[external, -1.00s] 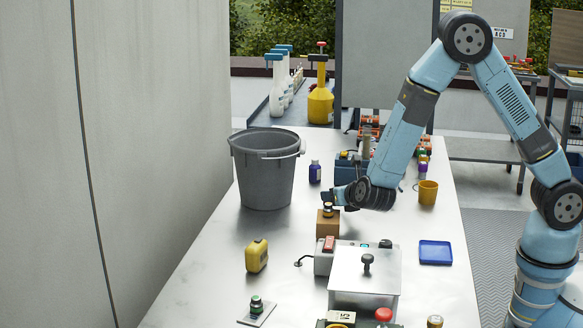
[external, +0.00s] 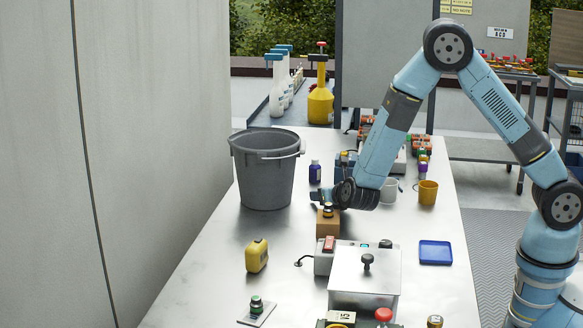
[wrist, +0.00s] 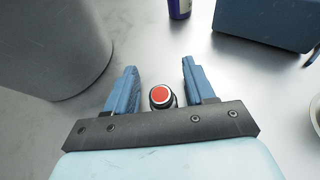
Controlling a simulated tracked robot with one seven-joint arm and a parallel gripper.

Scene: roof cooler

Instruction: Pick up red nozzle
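A small dark round piece with a red top, taken as the red nozzle (wrist: 160,97), sits between my fingers near the palm in the wrist view. A gap shows between it and each finger. In the external view a small dark piece with a yellowish band (external: 328,210) stands on a brown block (external: 328,228), just below my gripper (external: 318,197); it seems to be the same piece. My gripper also shows in the wrist view (wrist: 157,78), with its two blue fingers spread wide and holding nothing. The lower part of the nozzle is hidden by my gripper in the wrist view.
A grey bucket (external: 262,175) stands to the left. A blue bottle (external: 315,172) and a blue toolbox (wrist: 268,22) lie beyond. A yellow device (external: 257,256), a metal box (external: 364,270) and a blue tray (external: 436,252) stand nearer. The table's left front is mostly clear.

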